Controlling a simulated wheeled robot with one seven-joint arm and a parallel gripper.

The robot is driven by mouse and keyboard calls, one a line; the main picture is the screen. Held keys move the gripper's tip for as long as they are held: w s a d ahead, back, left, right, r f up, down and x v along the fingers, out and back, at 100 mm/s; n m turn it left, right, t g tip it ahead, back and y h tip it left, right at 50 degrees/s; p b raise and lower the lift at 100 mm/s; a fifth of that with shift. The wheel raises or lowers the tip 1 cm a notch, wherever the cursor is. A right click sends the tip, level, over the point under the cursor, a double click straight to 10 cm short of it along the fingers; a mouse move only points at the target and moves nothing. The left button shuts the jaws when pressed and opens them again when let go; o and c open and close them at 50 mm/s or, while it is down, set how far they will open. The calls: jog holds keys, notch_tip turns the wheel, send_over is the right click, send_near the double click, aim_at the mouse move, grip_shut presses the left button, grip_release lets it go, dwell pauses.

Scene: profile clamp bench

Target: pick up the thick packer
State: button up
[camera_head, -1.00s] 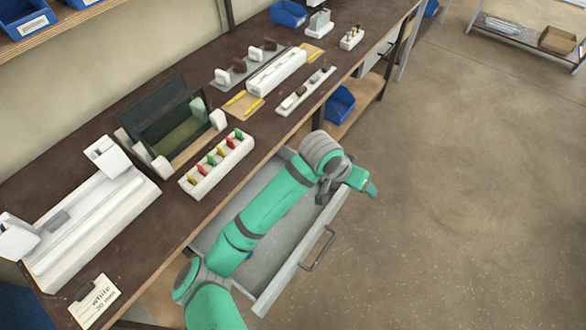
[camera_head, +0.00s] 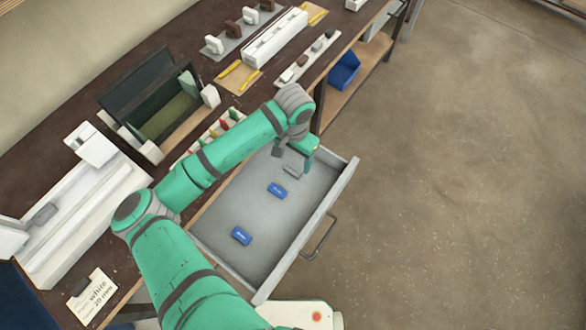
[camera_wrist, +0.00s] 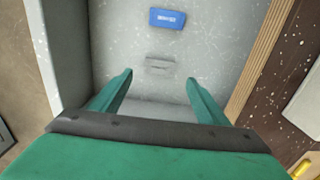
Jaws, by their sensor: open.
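The open drawer (camera_head: 262,228) holds two blue labelled blocks, a nearer one (camera_head: 241,236) and a farther one (camera_head: 277,191), and a small flat grey block (camera_head: 291,171) near its far end. I cannot read the labels or tell which piece is the thick packer. My gripper (camera_wrist: 158,78) is open and empty, above the far end of the drawer. In the wrist view the grey block (camera_wrist: 159,66) shows between and just beyond the fingertips, and one blue block (camera_wrist: 167,18) lies farther up. No contact shows.
The drawer's walls surround the blocks, with its handle (camera_head: 319,238) on the front. The dark bench top (camera_head: 120,125) runs alongside, carrying an open dark box (camera_head: 150,85), a long white fixture (camera_head: 88,215) and a card (camera_head: 93,297). Open floor lies at the right.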

aim_at(293, 170)
jog(key=shift+s+a+f, duration=0.1)
jog(key=shift+s+f, duration=0.05)
jog(key=shift+f, duration=1.2)
jog(key=shift+s+a+f, duration=0.1)
jog(key=shift+s+f, duration=0.05)
jog(key=shift+f, duration=1.15)
jog(key=c, duration=1.1)
